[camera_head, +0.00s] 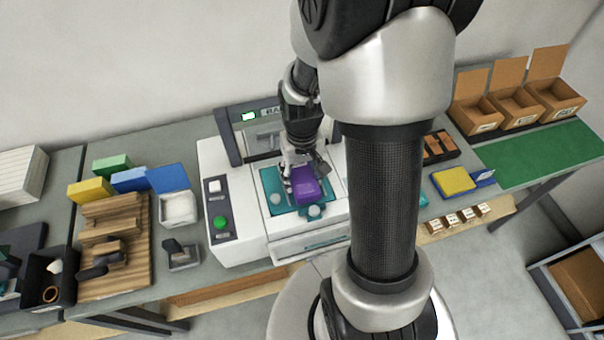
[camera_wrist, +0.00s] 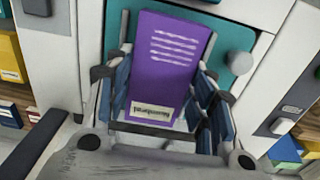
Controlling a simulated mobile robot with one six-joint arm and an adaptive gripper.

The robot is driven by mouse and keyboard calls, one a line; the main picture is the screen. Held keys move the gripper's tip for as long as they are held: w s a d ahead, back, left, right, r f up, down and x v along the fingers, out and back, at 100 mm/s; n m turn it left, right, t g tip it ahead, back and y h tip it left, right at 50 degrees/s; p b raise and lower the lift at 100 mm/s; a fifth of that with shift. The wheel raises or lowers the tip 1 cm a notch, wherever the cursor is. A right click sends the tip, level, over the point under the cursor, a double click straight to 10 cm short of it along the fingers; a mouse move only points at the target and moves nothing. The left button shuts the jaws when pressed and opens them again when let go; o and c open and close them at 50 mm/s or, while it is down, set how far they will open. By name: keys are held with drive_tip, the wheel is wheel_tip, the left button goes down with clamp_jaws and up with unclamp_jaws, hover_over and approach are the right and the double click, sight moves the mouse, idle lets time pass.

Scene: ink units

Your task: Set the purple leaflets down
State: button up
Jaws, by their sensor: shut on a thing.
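The purple leaflets (camera_head: 306,187) are a small purple stack over the teal plate (camera_head: 278,204) of the white machine in the head view. In the wrist view the purple leaflets (camera_wrist: 168,68) show pale lines of print and a light label at their near end. My gripper (camera_head: 299,178) is shut on them, with its fingers on both sides; it also shows in the wrist view (camera_wrist: 165,105). The teal plate (camera_wrist: 236,62) lies behind the leaflets, with a grey round knob beside them. I cannot tell whether the leaflets touch the plate.
The white machine (camera_head: 240,240) has a green button (camera_head: 220,223) on its left panel. Left of it are a wooden rack (camera_head: 115,245) and blue, green and yellow boxes. Open cardboard boxes (camera_head: 515,100) and a green mat (camera_head: 540,155) are at right. My arm hides part of the bench.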

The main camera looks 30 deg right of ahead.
sight(302, 176)
drive_tip(key=o, duration=1.1)
drive_tip(key=shift+f, duration=0.1)
wheel_tip(302, 176, up, 12)
drive_tip(key=r+p, duration=0.1)
drive_tip(key=p, duration=0.2)
drive_tip(key=s+a+r+n+t, duration=0.1)
drive_tip(key=s+a+r, duration=0.2)
drive_tip(key=s+r, duration=0.1)
drive_tip(key=s+a+r+n+t, duration=0.1)
drive_tip(key=s+a+r+t, duration=0.1)
drive_tip(key=s+a+r, duration=0.2)
drive_tip(key=s+a+r+n+t, duration=0.1)
drive_tip(key=s+a+r, duration=0.2)
drive_tip(key=s+r, duration=0.1)
drive_tip(key=shift+a+t, duration=0.15)
drive_tip(key=shift+t, duration=0.15)
